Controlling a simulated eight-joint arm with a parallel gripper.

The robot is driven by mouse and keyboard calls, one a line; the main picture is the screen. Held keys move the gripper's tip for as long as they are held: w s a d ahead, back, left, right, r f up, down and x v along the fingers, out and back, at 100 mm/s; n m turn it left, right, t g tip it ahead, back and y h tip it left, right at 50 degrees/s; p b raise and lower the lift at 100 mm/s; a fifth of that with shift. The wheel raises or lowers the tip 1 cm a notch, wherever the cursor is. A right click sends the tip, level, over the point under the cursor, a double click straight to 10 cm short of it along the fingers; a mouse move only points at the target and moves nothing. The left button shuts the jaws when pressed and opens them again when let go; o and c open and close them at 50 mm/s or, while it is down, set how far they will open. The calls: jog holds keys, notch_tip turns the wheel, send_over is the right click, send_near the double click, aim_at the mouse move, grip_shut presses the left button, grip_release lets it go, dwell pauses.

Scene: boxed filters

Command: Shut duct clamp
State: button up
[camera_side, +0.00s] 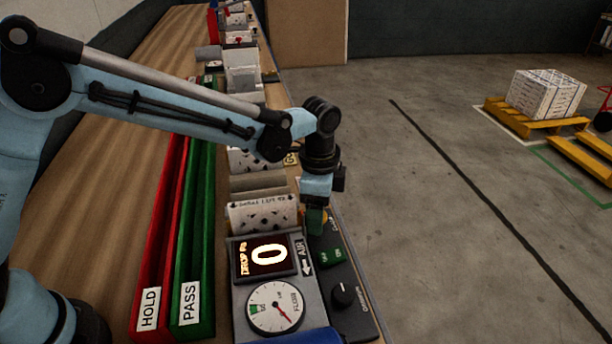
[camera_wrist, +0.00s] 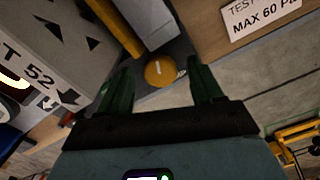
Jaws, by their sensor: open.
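The clamp's yellow-orange lever arm (camera_wrist: 116,26) runs down from the top of the wrist view, beside a pale block. A round orange knob (camera_wrist: 160,71) with a pale mark shows at its lower end. My gripper (camera_wrist: 160,82) is open, with one dark green finger on each side of the knob; I cannot tell whether either touches it. In the side view my gripper (camera_side: 316,218) points down beside the test unit, with a bit of orange by its fingers. The rest of the clamp is hidden there by my gripper.
A boxed filter (camera_side: 262,213) with dark marks sits left of my gripper. The display (camera_side: 266,256) reads 0, above a round gauge (camera_side: 275,307). A control box (camera_side: 343,285) stands close by. Red HOLD (camera_side: 149,300) and green PASS (camera_side: 191,300) channels run along the bench.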

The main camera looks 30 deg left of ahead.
notch_tip(320, 180, up, 12)
dwell(0.6)
